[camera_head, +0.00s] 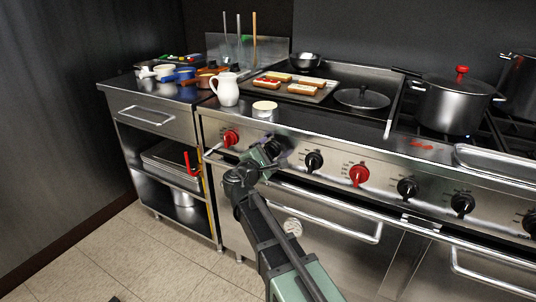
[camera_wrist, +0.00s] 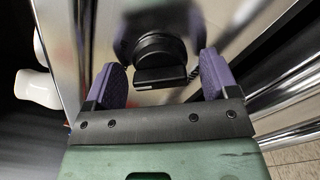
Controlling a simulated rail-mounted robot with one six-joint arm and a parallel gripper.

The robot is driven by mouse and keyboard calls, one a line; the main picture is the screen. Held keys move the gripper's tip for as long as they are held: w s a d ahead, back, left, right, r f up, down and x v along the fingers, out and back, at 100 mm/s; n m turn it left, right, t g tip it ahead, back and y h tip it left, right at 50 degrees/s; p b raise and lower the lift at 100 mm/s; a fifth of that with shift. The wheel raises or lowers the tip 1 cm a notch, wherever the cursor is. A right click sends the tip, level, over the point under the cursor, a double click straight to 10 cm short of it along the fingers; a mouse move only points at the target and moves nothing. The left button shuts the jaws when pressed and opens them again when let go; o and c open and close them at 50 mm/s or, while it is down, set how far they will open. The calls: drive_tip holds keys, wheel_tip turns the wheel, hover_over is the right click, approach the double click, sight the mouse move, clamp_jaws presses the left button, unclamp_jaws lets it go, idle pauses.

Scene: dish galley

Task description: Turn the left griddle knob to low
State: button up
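The front panel of the range carries a row of red and black knobs below the griddle (camera_head: 388,126). My gripper (camera_head: 268,151) is at this panel, between a red knob (camera_head: 230,138) on its left and a black knob (camera_head: 313,160) on its right. In the wrist view a black knob (camera_wrist: 156,52) with a flat grip bar lies between the purple finger pads of my gripper (camera_wrist: 163,76). The fingers are apart, with gaps on both sides of the knob. In the head view my gripper largely hides this knob, and its setting marks are not readable.
A white cup (camera_head: 265,110) and a white pitcher (camera_head: 227,90) stand above the panel. A tray (camera_head: 318,98) of toast and a pan lid (camera_head: 361,98) lie on the griddle. An oven handle (camera_head: 330,215) runs below the knobs. Another red knob (camera_head: 358,175) is farther right.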

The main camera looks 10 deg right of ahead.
drive_tip(key=v, duration=1)
drive_tip(key=shift+s+a, duration=0.25)
drive_tip(key=shift+s, duration=0.1)
